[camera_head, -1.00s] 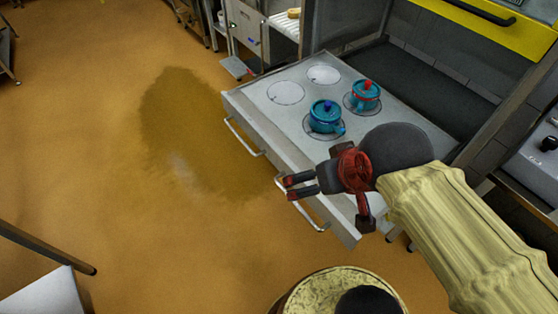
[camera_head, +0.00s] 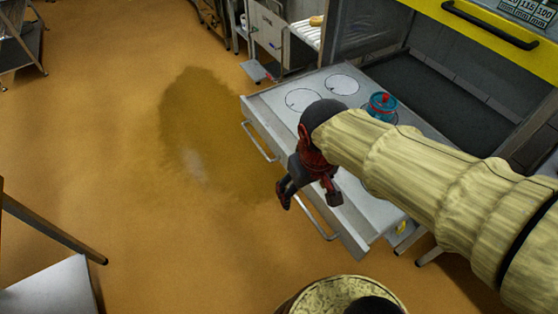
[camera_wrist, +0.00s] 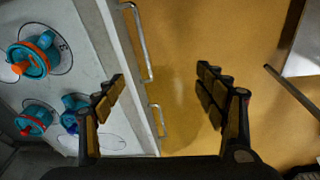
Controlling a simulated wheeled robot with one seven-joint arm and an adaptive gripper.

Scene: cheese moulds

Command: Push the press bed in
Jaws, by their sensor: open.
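The press bed (camera_head: 262,112) is a grey metal slab pulled out from under the press, with ringed circles on top and two bar handles on its front. Its front edge also shows in the wrist view (camera_wrist: 112,35). A teal mould with a red knob (camera_head: 382,103) stands on it; the wrist view shows teal moulds with orange (camera_wrist: 35,58), red (camera_wrist: 33,120) and blue (camera_wrist: 72,110) parts. My gripper (camera_head: 284,194) is open and empty near the bed's front, by the nearer handle (camera_head: 316,218); contact cannot be told. In the wrist view my fingers (camera_wrist: 160,74) straddle the bed's front edge and floor. My arm hides part of the bed.
The yellow press frame (camera_head: 475,25) rises behind the bed. A metal cart (camera_head: 270,35) stands beyond its far end. A metal-legged table (camera_head: 45,290) is at the lower left. The orange floor (camera_head: 130,150) in front of the bed is clear.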

